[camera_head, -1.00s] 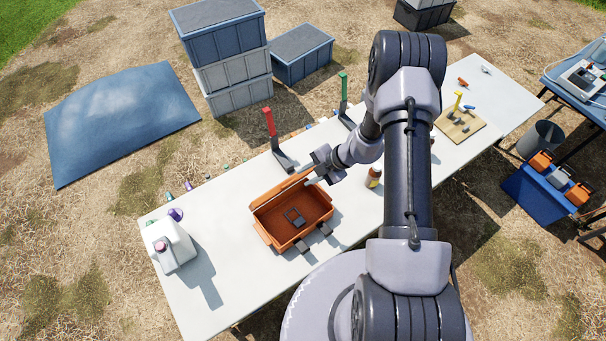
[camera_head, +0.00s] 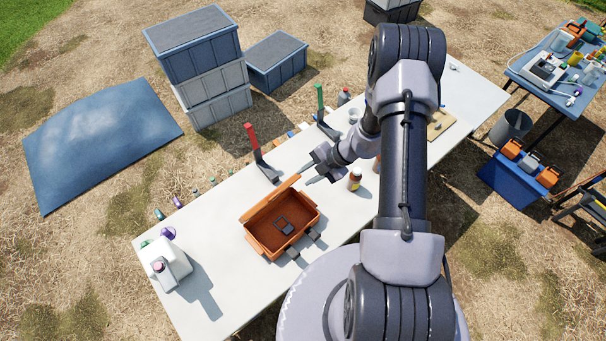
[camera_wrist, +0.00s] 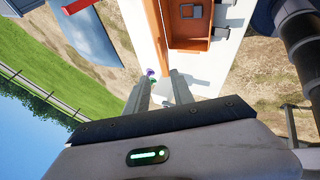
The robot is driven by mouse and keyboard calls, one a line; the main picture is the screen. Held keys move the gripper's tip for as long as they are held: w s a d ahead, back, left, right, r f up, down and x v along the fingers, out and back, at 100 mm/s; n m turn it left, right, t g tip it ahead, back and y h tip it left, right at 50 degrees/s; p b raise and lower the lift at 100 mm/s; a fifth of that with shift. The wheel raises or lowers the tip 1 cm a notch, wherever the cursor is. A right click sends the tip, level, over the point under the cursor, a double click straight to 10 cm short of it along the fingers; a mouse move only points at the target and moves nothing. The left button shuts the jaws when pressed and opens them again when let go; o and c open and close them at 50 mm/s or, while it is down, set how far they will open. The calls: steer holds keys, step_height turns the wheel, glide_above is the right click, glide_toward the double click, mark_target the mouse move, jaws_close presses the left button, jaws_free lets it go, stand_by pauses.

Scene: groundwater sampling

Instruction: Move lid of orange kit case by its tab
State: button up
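The orange kit case (camera_head: 283,241) stands on the white table with its lid (camera_head: 270,203) raised along the far side. A dark rectangular item (camera_head: 284,226) lies inside it. I cannot make out the lid's tab.
Red (camera_head: 251,137) and green (camera_head: 320,98) upright holders stand behind the case. A brown bottle (camera_head: 354,180) stands right of my gripper. The table between jug and case is mostly clear.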

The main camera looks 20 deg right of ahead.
steer(key=shift+p+v, duration=0.6)
steer(key=shift+v, duration=0.55)
steer(key=shift+w, duration=0.1)
